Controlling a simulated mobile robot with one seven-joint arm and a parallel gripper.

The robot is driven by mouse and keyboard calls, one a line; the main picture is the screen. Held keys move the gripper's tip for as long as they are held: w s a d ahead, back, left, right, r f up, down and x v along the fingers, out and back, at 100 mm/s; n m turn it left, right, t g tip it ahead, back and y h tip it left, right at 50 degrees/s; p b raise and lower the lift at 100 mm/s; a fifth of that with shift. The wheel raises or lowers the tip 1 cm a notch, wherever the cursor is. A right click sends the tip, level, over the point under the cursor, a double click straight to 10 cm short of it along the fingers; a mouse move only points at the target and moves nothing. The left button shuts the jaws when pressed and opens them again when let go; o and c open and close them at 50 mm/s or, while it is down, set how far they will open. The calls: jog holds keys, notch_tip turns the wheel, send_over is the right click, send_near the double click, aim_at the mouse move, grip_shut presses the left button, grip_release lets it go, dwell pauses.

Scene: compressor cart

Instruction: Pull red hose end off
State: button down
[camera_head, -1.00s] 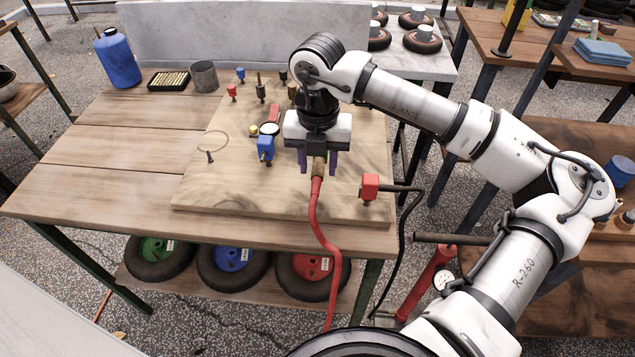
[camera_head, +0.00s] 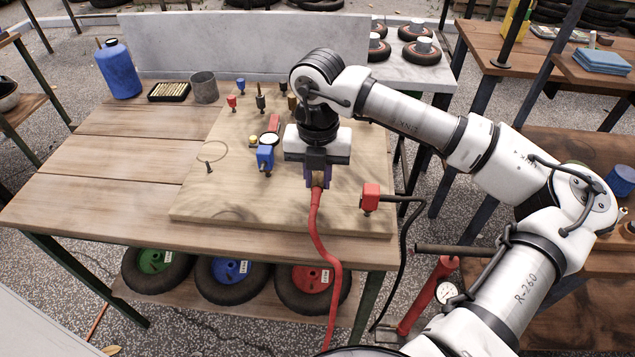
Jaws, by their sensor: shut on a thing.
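The red hose (camera_head: 322,245) hangs down over the table's front edge. Its brass end (camera_head: 317,180) is between the fingers of my gripper (camera_head: 317,178), which is shut on it above the wooden board (camera_head: 215,205). My gripper points down and hides whatever lies behind the hose end, so I cannot tell whether the end is still joined to a fitting. A blue block fitting (camera_head: 265,157) stands just left of my gripper. A red block (camera_head: 370,196) with a black hose (camera_head: 403,215) stands to its right.
Small red, black and blue fittings (camera_head: 241,86) stand at the board's back. A blue bottle (camera_head: 118,68), cartridge tray (camera_head: 168,91) and grey cup (camera_head: 204,85) stand back left. The table's left (camera_head: 90,180) is clear.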

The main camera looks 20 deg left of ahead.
jog(key=shift+s, duration=0.1)
jog(key=shift+s+d+b, duration=0.25)
jog(key=shift+s, duration=0.7)
jog(key=shift+s+d+b, duration=0.3)
jog(key=shift+s, duration=0.6)
jog(key=shift+s+d+b, duration=0.25)
jog(key=shift+s, duration=0.7)
jog(key=shift+r, duration=0.1)
notch_tip(320, 180, up, 5)
jog(key=shift+f+p, duration=0.1)
jog(key=shift+p, duration=1.05)
jog(key=shift+s, duration=0.15)
